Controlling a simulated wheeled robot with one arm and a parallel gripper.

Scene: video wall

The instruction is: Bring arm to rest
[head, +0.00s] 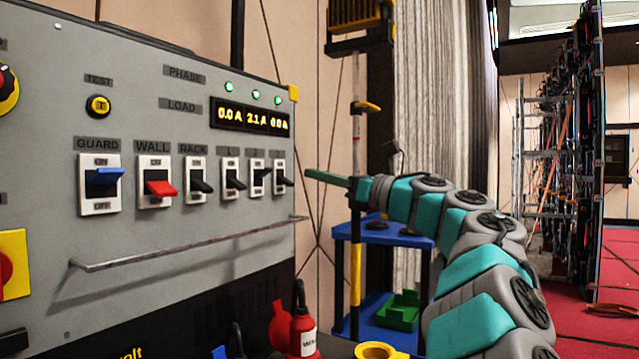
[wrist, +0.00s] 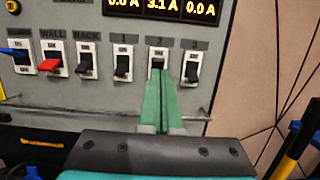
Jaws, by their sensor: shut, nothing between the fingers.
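My gripper (head: 309,174) is shut and empty, its thin green fingers pointing left at the panel's right end. In the head view the tips are just right of the last black switch (head: 281,182), with a small visible gap. In the wrist view my gripper (wrist: 160,75) overlaps the lower part of the switch marked 2 (wrist: 158,57); whether it touches cannot be told. My arm, teal and grey, is stretched out and curves up from the lower right.
The grey panel (head: 180,120) has a blue GUARD lever (head: 104,176), a red WALL lever (head: 160,188), and a lit display (head: 250,118). A metal rail (head: 190,243) juts out below the switches. A blue cart (head: 385,235) stands behind my arm. Red floor (head: 615,255) lies right.

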